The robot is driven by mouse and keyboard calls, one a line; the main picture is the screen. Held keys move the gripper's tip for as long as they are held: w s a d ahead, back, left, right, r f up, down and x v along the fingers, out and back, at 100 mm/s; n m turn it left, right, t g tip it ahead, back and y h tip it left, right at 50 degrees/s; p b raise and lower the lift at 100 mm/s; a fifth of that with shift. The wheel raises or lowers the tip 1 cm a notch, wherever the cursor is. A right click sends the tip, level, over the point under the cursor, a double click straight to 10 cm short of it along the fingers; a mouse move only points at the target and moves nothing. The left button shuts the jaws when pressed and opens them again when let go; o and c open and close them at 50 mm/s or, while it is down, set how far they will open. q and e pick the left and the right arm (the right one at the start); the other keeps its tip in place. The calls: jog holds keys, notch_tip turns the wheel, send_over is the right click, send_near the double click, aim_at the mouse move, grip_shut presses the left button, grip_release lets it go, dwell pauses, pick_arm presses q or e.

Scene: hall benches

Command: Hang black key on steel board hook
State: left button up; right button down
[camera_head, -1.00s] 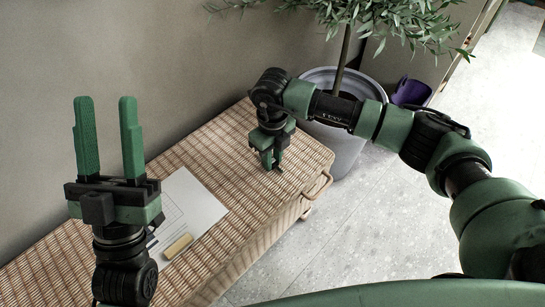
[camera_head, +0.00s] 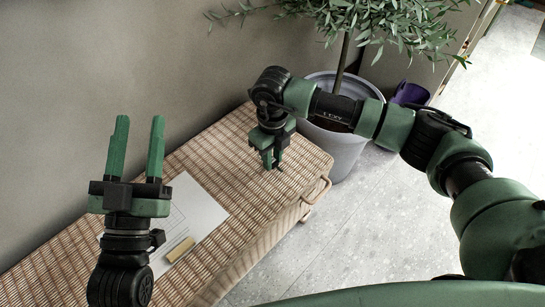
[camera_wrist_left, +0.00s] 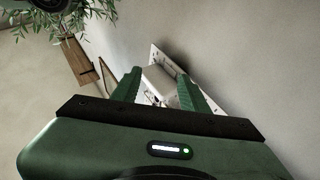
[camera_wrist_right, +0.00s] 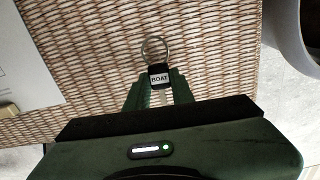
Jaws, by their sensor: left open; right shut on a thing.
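My right gripper (camera_head: 272,162) is low over the far end of the woven bench top, shut on the black key (camera_wrist_right: 159,77). In the right wrist view the key's black head or tag carries a white label reading "BOAT", with a metal ring beyond it. My left gripper (camera_head: 137,120) is open, fingers up, above the near part of the bench. In the left wrist view a pale panel (camera_wrist_left: 155,55) on the wall, perhaps the steel board, shows beyond the open fingers, with a pale boxy thing (camera_wrist_left: 160,84) between them. No hook can be made out.
The woven bench (camera_head: 235,180) stands along the wall. A white sheet (camera_head: 195,210) and a small yellowish block (camera_head: 180,249) lie on it. A grey pot (camera_head: 342,150) with a leafy plant and a purple container (camera_head: 410,93) stand beyond. The floor at right is clear.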

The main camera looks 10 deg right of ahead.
jog(key=shift+r+p, duration=0.55)
jog(key=shift+r, duration=0.25)
jog(key=shift+r+p, duration=0.4)
jog(key=shift+r, duration=0.2)
jog(key=shift+r+p, duration=0.5)
jog(key=shift+r, duration=0.2)
pick_arm(q)
notch_tip(320, 180, down, 17)
jog(key=s+a+g+y, duration=0.2)
jog(key=a+g+y, duration=0.1)
jog(key=g, duration=0.7)
jog(key=shift+n+y+p, duration=0.3)
jog(key=shift+p, duration=0.15)
pick_arm(e)
jog(key=shift+r, duration=0.65)
pick_arm(q)
jog(key=shift+f, duration=0.1)
